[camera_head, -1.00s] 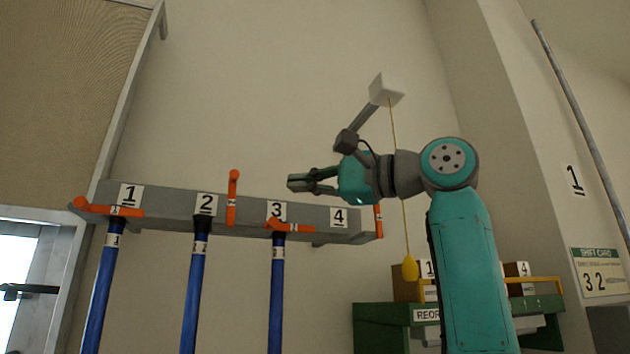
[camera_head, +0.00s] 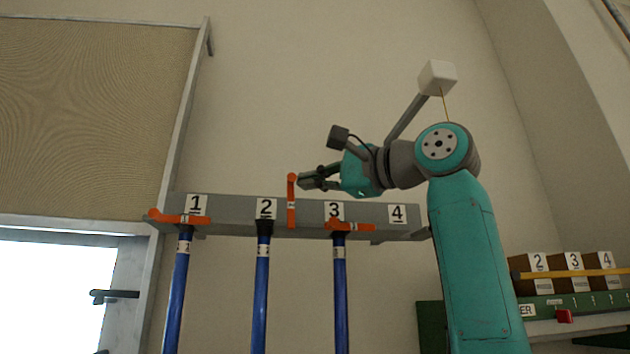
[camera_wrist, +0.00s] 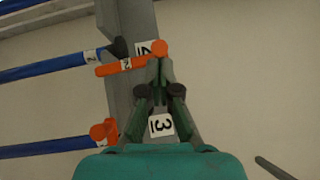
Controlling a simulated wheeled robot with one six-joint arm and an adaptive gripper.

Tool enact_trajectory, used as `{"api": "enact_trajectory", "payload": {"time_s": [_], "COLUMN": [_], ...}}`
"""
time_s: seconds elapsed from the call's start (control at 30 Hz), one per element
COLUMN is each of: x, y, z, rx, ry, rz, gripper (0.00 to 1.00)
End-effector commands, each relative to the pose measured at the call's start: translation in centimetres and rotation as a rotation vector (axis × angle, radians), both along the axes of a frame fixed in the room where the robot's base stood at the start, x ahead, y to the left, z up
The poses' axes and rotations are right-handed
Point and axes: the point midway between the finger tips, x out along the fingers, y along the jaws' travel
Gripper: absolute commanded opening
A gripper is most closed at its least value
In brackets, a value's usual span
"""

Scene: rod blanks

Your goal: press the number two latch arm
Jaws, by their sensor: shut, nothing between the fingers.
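The number two latch arm (camera_head: 292,203) is an orange lever standing upright on the grey rail, just right of the "2" plate (camera_head: 265,208). In the wrist view the same latch arm (camera_wrist: 122,66) lies across the rail, its round end near my fingertips. My gripper (camera_head: 303,181) is shut and empty, just right of the lever's upper end. In the wrist view my gripper (camera_wrist: 161,64) points at that end. I cannot tell whether they touch. A blue rod (camera_head: 261,290) with a black top hangs below the "2" plate.
Latch arms one (camera_head: 180,217) and three (camera_head: 350,227) lie level across their blue rods. The "4" plate (camera_head: 398,214) has no rod below it. A green bench with numbered boxes (camera_head: 575,262) stands at right. A door (camera_head: 60,290) is at left. The wall above the rail is clear.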

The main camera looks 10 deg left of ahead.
Motion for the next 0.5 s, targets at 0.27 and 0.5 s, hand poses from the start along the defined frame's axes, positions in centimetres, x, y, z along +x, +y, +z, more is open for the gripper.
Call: {"api": "enact_trajectory", "payload": {"time_s": [0.27,0.5], "x": [-0.1,-0.4], "y": [0.3,1.3], "z": [0.2,0.5], "rx": [-0.037,-0.128], "ry": [-0.012,-0.038], "rz": [0.001,0.002], "gripper": [0.00,0.00]}}
